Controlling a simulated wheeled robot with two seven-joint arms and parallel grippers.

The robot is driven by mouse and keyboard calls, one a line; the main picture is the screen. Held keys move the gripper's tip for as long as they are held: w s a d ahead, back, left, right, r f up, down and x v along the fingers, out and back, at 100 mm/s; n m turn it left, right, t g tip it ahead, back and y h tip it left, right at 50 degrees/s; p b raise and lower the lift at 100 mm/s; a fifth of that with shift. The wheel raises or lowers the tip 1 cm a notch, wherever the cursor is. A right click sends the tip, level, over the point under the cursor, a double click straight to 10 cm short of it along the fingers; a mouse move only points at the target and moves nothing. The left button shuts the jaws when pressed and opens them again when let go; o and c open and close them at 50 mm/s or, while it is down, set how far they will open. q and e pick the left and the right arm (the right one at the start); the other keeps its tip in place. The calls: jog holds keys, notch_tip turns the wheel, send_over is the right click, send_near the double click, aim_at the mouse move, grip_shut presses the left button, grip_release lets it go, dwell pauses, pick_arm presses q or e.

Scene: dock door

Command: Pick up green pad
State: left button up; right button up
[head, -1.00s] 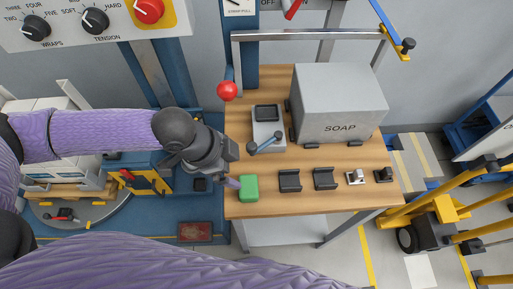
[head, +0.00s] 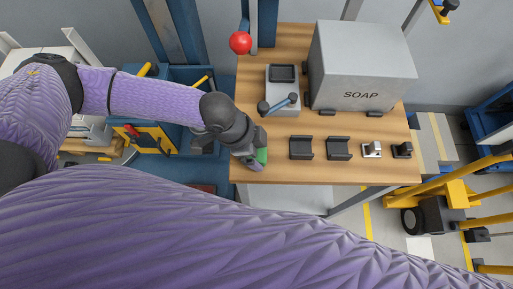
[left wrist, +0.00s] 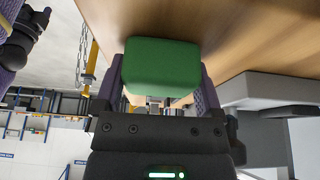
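The green pad (head: 262,156) stands at the front left of the wooden workbench, partly hidden by my left gripper (head: 257,161). In the left wrist view the green pad (left wrist: 161,66) fills the space between the two fingers of my left gripper (left wrist: 161,85). One finger lies along each side of it, with little or no gap. I cannot tell whether the fingers press on it. The pad looks to be at its same place on the bench. My right gripper is not in view.
The wooden workbench (head: 340,173) also bears a grey device with a blue lever (head: 283,92), a large SOAP box (head: 362,70), two black brackets (head: 301,147) and small fittings (head: 372,149). A red ball knob (head: 240,42) rises at the back left. Yellow equipment (head: 450,185) stands right.

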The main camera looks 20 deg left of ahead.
pick_arm(q)
jog(key=c, duration=0.7)
notch_tip(320, 180, up, 10)
jog(key=p, duration=0.4)
jog(key=shift+f, duration=0.1)
